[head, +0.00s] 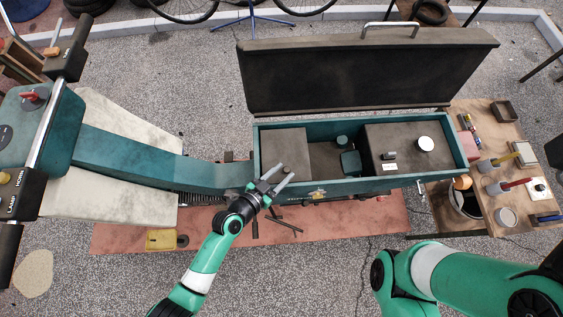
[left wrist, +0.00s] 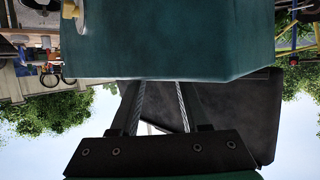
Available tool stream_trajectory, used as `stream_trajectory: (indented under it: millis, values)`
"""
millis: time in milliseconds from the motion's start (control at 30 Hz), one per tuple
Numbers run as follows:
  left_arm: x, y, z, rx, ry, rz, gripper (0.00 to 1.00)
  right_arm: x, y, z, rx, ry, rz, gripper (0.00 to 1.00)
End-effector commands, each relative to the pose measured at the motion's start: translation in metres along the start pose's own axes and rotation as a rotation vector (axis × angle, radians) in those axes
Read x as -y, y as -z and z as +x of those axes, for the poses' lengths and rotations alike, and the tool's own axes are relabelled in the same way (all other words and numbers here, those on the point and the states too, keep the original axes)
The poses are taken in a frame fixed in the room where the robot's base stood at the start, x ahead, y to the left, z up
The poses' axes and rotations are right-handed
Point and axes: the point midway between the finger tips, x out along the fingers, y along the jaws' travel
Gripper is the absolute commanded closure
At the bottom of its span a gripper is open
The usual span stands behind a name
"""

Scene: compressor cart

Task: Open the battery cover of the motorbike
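The motorbike is teal, and its rear box (head: 360,186) lies open at the top in the head view. A large dark lid (head: 360,75) with a metal handle stands raised behind the box. Inside are a flat grey-brown panel (head: 283,148) on the left and a dark raised block (head: 408,146) on the right; I cannot tell which is the battery cover. My left gripper (head: 281,178) is open and empty at the box's front left edge; contact is unclear. In the left wrist view its two fingers (left wrist: 160,108) are apart, below a teal body panel (left wrist: 165,40). My right gripper is out of view.
A wooden table (head: 470,215) with brushes, cans and a bucket stands to the right. A reddish mat (head: 350,222) lies under the motorbike, with a yellow box (head: 160,240) on it. The handlebar (head: 45,120) is at far left. Open floor lies in front.

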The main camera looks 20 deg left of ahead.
Motion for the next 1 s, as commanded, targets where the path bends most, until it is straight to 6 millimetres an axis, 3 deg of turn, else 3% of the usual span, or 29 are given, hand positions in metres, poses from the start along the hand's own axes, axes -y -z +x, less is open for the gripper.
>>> stream_trajectory:
  millis: [33,233,1000]
  values:
    - [0.0001,-0.0001,-0.0001,0.0,0.0,0.0,0.65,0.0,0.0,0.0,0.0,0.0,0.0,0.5]
    - [0.0001,0.0,-0.0002,0.0,0.0,0.0,1.0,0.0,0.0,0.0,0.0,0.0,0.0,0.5]
    - [0.0001,0.0002,-0.0003,0.0,0.0,0.0,1.0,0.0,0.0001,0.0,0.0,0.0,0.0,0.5]
